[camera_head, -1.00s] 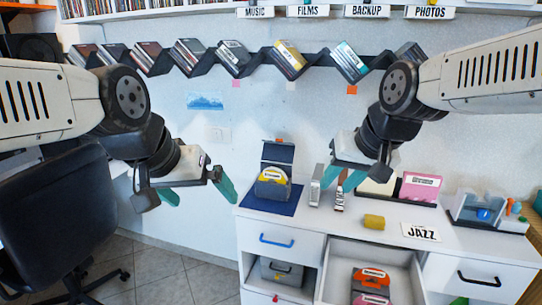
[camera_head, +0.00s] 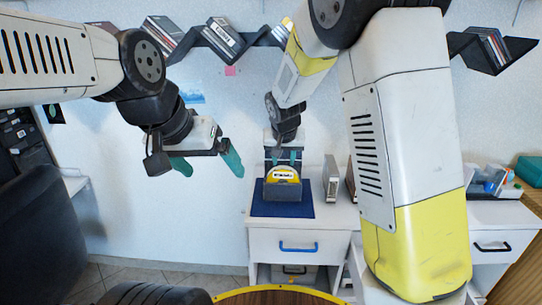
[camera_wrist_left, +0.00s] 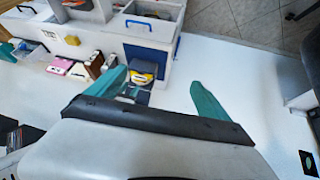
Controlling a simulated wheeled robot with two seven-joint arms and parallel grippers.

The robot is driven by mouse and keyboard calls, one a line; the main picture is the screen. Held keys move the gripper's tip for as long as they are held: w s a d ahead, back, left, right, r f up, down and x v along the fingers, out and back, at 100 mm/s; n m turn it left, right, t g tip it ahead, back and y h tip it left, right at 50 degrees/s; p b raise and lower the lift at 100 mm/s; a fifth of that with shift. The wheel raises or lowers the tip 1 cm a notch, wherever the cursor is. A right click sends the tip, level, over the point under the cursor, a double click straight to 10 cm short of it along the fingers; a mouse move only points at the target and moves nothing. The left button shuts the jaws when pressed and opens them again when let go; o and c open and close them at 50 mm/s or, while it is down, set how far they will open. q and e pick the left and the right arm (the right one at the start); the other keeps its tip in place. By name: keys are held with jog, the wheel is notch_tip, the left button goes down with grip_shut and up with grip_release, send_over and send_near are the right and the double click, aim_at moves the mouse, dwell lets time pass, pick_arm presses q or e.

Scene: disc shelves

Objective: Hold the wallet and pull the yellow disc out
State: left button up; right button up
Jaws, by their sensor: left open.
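The dark grey wallet (camera_head: 284,191) stands on a blue mat (camera_head: 268,208) on the white cabinet. The yellow disc (camera_head: 283,173) sits in it, its upper part showing above the front. My right gripper (camera_head: 284,157) points down just above and behind the disc, with its teal fingers apart. The wallet's raised back is mostly hidden there, and I cannot tell whether the fingers touch it. My left gripper (camera_head: 208,166) is open and empty, in the air left of the wallet. In the left wrist view the yellow disc (camera_wrist_left: 145,77) shows beyond the open fingers.
Upright cases (camera_head: 331,180) stand right of the mat. A drawer with a blue handle (camera_head: 298,248) is below the wallet. My right arm covers much of the cabinet's right side. A dark chair (camera_head: 40,240) is at lower left. A zigzag disc shelf (camera_head: 225,42) runs along the wall.

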pick_arm(q)
jog(key=w+m+g, duration=0.2)
jog(key=w+m, duration=0.2)
jog(key=w, duration=0.6)
jog(key=m+g+h, duration=0.2)
jog(key=m+g, duration=0.2)
jog(key=m, duration=0.9)
send_over(265, 179)
jog(key=a, duration=0.3)
notch_tip(265, 179, down, 20)
jog(key=x, duration=0.7)
jog(key=shift+w+d+f, duration=0.1)
jog(key=shift+d+f, duration=0.2)
jog(key=shift+f, duration=0.05)
jog(key=c, duration=1.4)
